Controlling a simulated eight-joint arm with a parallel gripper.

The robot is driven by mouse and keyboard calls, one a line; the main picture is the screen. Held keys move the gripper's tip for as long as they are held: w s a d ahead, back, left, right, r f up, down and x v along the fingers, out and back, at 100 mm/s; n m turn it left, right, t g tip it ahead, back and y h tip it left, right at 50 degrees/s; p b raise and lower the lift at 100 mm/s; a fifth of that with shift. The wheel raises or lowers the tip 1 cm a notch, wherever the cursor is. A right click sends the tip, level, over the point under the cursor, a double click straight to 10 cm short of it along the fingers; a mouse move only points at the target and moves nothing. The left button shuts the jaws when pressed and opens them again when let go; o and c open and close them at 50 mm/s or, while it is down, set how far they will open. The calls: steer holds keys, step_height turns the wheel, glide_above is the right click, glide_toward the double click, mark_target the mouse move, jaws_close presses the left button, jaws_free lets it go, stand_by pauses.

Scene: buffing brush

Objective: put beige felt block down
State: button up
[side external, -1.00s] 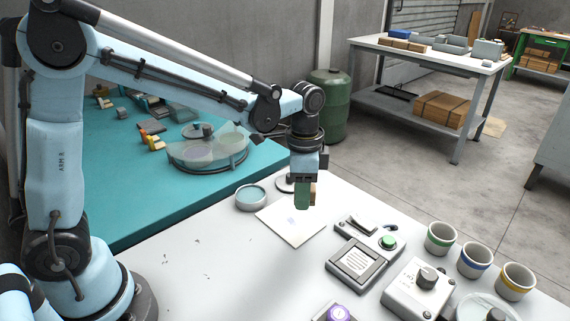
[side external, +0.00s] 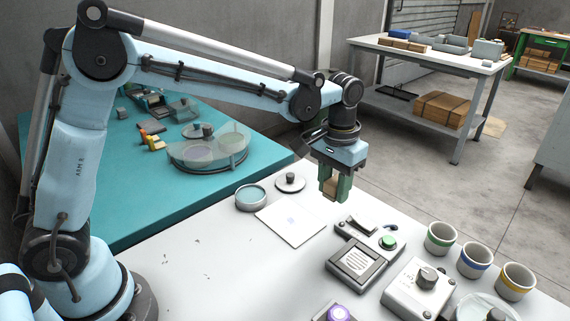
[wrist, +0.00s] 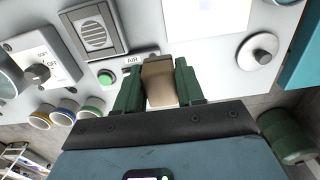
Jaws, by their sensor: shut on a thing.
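The beige felt block (side external: 331,187) is held between the green fingers of my gripper (side external: 335,188), above the white table near its back edge. In the wrist view the block (wrist: 160,82) sits between both fingers of my gripper (wrist: 160,85), which touch its sides. The block is off the table, and its lower end is clear of the fingers. A white sheet (side external: 291,222) with a faint mark lies flat on the table, to the left of and below my gripper in the side view.
A device with a grille (side external: 356,261) and a green button (side external: 388,243) stand in front of the gripper. A round dish (side external: 251,197) and a knobbed lid (side external: 290,182) lie to the left. Several cups (side external: 440,238) and a knob box (side external: 417,288) stand at right.

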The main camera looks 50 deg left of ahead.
glide_above(318, 202)
step_height(318, 202, down, 6)
steer(key=shift+s+r, duration=0.1)
steer(key=shift+f, duration=2.1)
steer(key=shift+f, duration=0.2)
steer(key=shift+f, duration=0.45)
steer(key=o, duration=1)
steer(key=shift+o, duration=0.4)
steer(key=shift+r, duration=0.65)
step_height(318, 202, up, 12)
steer(key=s+a+r+t, duration=0.1)
steer(key=s+r+t, duration=0.2)
steer(key=s+r, duration=0.5)
steer(key=s+a+f+t, duration=0.1)
steer(key=s+f+t, duration=0.3)
steer(key=s, duration=0.8)
step_height(318, 202, down, 2)
steer(key=shift+s+f, duration=0.15)
steer(key=shift+s, duration=0.15)
